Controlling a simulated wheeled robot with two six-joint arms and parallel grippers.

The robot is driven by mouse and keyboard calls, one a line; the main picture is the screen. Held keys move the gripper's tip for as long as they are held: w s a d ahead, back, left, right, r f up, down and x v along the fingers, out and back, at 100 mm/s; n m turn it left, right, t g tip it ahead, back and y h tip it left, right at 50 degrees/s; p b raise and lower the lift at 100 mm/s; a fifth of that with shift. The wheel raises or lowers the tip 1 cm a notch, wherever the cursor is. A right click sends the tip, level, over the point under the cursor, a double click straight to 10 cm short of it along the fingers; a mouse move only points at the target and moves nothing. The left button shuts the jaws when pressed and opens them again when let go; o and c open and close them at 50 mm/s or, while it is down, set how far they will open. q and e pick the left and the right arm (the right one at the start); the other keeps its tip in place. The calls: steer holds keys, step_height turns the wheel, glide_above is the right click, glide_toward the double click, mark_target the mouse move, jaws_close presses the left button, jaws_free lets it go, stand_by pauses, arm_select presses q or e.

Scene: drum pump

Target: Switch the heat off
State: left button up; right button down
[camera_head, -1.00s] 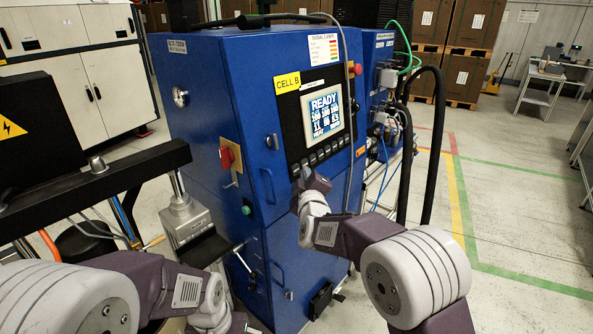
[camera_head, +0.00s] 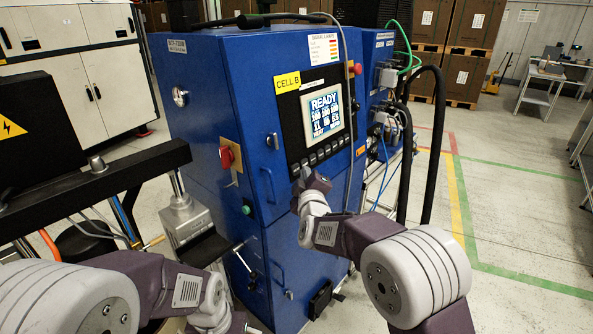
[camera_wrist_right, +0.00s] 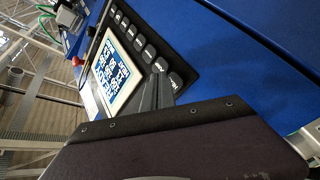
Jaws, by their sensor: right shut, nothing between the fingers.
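A blue machine cabinet (camera_head: 225,95) carries a black control panel (camera_head: 291,122) with a lit screen (camera_head: 322,112) reading "READY" above smaller figures. A slanted row of dark keys (camera_head: 322,152) runs below the screen. It also shows in the right wrist view (camera_wrist_right: 139,42), with key labels too small to read. My right gripper (camera_head: 305,173) is shut and empty, its tips at the lower left end of the key row. In the right wrist view its fingers (camera_wrist_right: 158,88) overlap the near end of the row; I cannot tell whether they touch a key.
A red rotary switch (camera_head: 227,157) and a green button (camera_head: 246,210) sit on the cabinet's left face. A grey hose hangs down past the panel's right side. Thick black hoses (camera_head: 432,140) stand further right. Open floor (camera_head: 510,225) lies to the right.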

stand_by(0.6)
steer(key=shift+w+a+p, duration=0.15)
steer(key=shift+p, duration=0.2)
steer(key=shift+w+a, duration=0.1)
steer(key=shift+a, duration=0.1)
steer(key=shift+w+a+f+p, duration=0.1)
steer(key=shift+w+a+p, duration=0.2)
steer(key=shift+p, duration=0.15)
stand_by(0.3)
steer(key=shift+s+d, duration=0.1)
steer(key=shift+s, duration=0.05)
steer(key=shift+s+d, duration=0.4)
steer(key=shift+d, duration=0.15)
steer(key=shift+b, duration=0.3)
steer(key=shift+s+d+r+b, duration=0.25)
steer(key=shift+s+d, duration=0.25)
steer(key=shift+d, duration=0.15)
steer(key=shift+s+d+r+b, duration=0.2)
steer(key=shift+s+d, duration=0.25)
steer(key=shift+d, duration=0.25)
steer(key=shift+s+d+r+b, duration=0.15)
steer(key=shift+s+d+b, duration=0.1)
steer(key=shift+s+d, duration=0.35)
